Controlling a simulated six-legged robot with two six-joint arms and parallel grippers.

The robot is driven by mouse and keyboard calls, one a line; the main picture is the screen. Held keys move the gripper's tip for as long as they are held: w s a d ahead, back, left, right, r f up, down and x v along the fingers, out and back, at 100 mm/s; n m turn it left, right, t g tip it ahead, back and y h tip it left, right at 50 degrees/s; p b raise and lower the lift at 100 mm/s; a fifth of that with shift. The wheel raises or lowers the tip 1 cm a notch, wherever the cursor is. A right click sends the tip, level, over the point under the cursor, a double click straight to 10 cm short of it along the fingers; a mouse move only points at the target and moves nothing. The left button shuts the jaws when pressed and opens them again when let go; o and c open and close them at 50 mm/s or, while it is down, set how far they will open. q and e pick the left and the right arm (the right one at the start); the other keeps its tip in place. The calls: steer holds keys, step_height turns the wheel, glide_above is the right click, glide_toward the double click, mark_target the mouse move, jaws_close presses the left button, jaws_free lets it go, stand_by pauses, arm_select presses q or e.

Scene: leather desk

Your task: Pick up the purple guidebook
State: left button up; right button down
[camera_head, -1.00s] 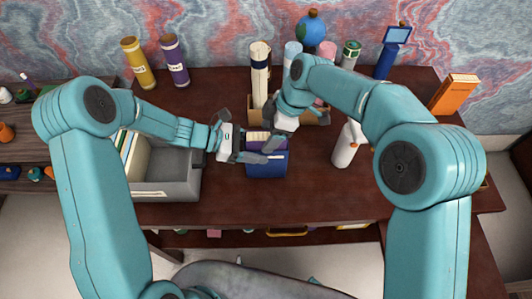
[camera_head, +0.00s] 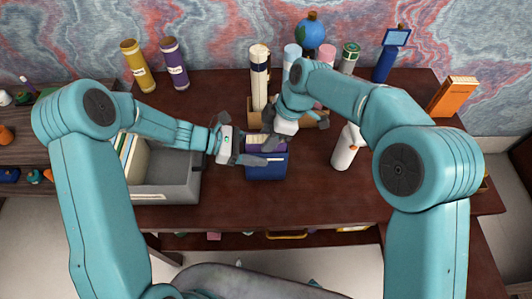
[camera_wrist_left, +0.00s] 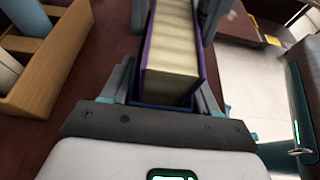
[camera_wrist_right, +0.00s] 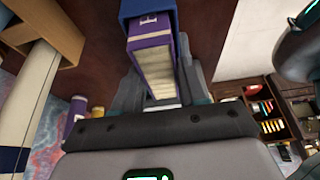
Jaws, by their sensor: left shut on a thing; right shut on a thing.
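The purple guidebook (camera_head: 278,147) stands in a blue holder (camera_head: 266,171) at the middle of the desk, its pale page edges facing up. My left gripper (camera_head: 262,157) comes from the left and is shut on the guidebook. In the left wrist view the guidebook (camera_wrist_left: 172,45) lies between its fingers. My right gripper (camera_head: 270,136) comes from behind and right and is also shut on the guidebook. In the right wrist view the guidebook (camera_wrist_right: 155,60) runs between its fingers, with the blue holder (camera_wrist_right: 140,8) beyond. The fingers partly hide the guidebook in the head view.
A grey bin (camera_head: 165,187) with books stands left. A wooden box (camera_head: 318,121) with rolled tubes stands just behind the grippers. A white bottle (camera_head: 345,150) is right, and an orange book (camera_head: 455,96) at the far right. The desk front is clear.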

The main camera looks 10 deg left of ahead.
step_height(320, 180, up, 19)
steer(key=shift+f, duration=0.2)
stand_by(0.3)
arm_select(q)
steer(key=o, duration=1.2)
steer(key=v, duration=1.2)
